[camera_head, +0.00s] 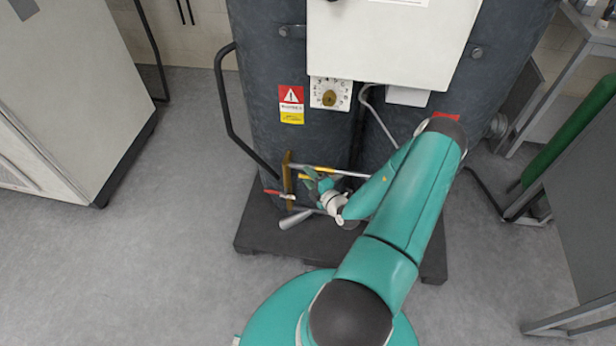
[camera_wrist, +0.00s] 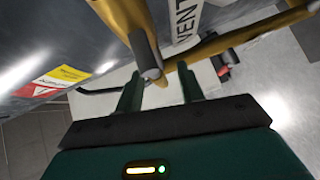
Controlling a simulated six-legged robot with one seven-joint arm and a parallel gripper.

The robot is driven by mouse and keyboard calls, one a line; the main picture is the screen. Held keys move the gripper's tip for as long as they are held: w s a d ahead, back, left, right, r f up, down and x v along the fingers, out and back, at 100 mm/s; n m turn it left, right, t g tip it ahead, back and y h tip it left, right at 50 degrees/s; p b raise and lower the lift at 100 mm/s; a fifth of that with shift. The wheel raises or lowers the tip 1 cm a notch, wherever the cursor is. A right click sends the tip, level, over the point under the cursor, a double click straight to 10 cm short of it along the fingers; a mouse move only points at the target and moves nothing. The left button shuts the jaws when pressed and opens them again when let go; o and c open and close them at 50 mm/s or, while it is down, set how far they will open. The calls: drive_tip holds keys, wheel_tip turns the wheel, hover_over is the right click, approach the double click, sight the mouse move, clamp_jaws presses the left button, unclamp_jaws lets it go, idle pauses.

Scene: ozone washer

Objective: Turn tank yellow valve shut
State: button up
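The dark grey tank (camera_head: 257,60) stands on a black base, with brass pipework (camera_head: 288,178) low on its front. A yellow bar (camera_head: 322,169), perhaps the yellow valve's handle, shows just beside my gripper (camera_head: 313,182). In the wrist view my gripper (camera_wrist: 160,90) has its two green fingers apart, with nothing clearly held between them. A brass pipe with a grey end (camera_wrist: 149,62) lies just beyond the left finger. A yellow-brass pipe (camera_wrist: 245,42) crosses beyond the right finger. I cannot tell whether the fingers touch either one. My arm hides part of the pipework.
A red handle (camera_head: 274,193) sits left of the pipework; a red and black part (camera_wrist: 222,68) shows in the wrist view. A grey pipe end (camera_head: 296,219) juts forward. The black base (camera_head: 262,238) sticks out at floor level.

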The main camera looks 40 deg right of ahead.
drive_tip(key=shift+w, duration=0.4)
clamp_jaws()
drive_tip(key=shift+r+m+t, duration=0.3)
drive_tip(key=shift+m+t, duration=0.2)
drive_tip(key=shift+t, duration=0.2)
